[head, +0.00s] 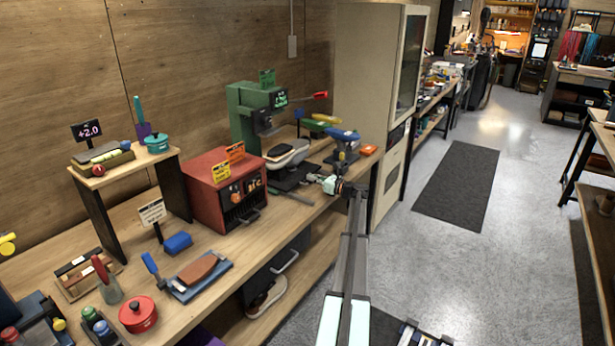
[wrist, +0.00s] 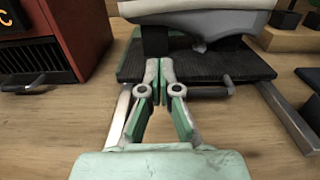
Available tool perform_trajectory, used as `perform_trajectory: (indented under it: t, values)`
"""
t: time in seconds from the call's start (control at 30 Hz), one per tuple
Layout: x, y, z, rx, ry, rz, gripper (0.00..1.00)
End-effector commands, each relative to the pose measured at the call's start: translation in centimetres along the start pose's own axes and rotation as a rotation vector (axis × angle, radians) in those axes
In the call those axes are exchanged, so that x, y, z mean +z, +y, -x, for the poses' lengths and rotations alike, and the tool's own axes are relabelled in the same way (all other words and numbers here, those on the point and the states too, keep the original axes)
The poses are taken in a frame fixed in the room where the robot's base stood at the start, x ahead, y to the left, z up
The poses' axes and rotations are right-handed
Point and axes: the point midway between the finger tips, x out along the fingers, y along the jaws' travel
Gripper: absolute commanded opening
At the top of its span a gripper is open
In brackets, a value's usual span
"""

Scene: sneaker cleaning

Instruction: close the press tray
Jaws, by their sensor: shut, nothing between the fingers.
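The green press (head: 250,112) stands against the wall at the back of the bench. Its dark, flat press tray (head: 288,184) lies low in front of it. In the wrist view the tray (wrist: 225,65) sits between two metal rails, which run out past its front edge. A dark bar handle (wrist: 210,92) is at that front edge. My gripper (wrist: 160,70) is shut and empty, its fingertips at the tray's front, left of the handle's middle. I cannot tell whether they touch. In the head view my gripper (head: 328,184) is at the bench edge.
A grey-white sneaker (head: 288,152) is held above the tray, also overhead in the wrist view (wrist: 195,15). A red heater box (head: 222,190) stands left of the tray. A blue-topped tool (head: 343,140) stands to the right. Bare bench lies in front of the tray.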

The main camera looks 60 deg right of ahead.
Motion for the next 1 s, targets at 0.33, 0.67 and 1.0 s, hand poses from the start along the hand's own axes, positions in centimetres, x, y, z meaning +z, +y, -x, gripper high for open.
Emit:
perform_trajectory:
  t: [0.33, 0.67, 1.0]
  values:
    - [0.2, -0.1, -6.5, 0.001, 0.0, 0.001, 0.0]
    - [0.2, -0.1, -11.4, -0.001, 0.001, 0.002, 0.0]
    - [-0.1, 0.0, -12.6, -0.002, 0.001, 0.003, 0.0]
